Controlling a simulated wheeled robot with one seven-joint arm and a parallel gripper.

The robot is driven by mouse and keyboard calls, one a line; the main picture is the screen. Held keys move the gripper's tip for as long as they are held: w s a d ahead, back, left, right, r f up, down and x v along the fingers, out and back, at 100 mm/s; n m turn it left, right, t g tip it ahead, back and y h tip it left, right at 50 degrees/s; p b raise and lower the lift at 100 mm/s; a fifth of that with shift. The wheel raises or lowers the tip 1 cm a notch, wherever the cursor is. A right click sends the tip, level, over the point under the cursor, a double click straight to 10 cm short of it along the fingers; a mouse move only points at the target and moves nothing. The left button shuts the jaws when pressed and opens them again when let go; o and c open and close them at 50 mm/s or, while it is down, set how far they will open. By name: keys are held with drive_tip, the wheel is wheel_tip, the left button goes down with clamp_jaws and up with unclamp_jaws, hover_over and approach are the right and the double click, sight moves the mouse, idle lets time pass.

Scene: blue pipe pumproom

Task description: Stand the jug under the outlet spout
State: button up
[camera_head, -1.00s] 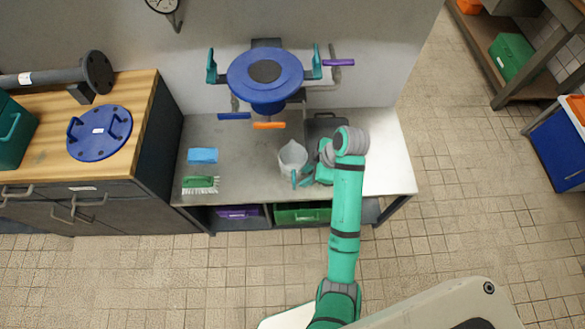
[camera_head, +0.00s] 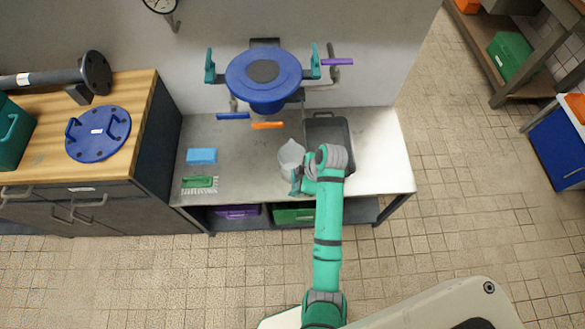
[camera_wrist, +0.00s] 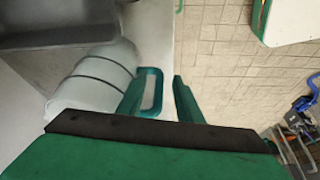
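The jug (camera_head: 291,155) is a pale, translucent vessel with a teal handle, standing upright on the grey bench just left of my gripper. It also shows in the wrist view (camera_wrist: 92,76), with its handle (camera_wrist: 151,92) at or between my fingers. My gripper (camera_wrist: 160,90) is open, with a gap between the handle and the right finger; in the head view my gripper (camera_head: 300,184) is low by the jug's front side. A blue round vessel (camera_head: 262,75) is mounted on the wall above, with blue (camera_head: 233,116), orange (camera_head: 267,125) and purple (camera_head: 337,61) handles. I cannot make out the outlet spout clearly.
A dark basin (camera_head: 344,148) lies right of the jug, partly behind my arm. A blue sponge (camera_head: 202,156) and a green brush (camera_head: 198,183) lie on the bench's left. A wooden-topped cabinet (camera_head: 142,95) stands further left. The bench's right end is bare.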

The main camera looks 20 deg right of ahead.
clamp_jaws()
idle(0.3)
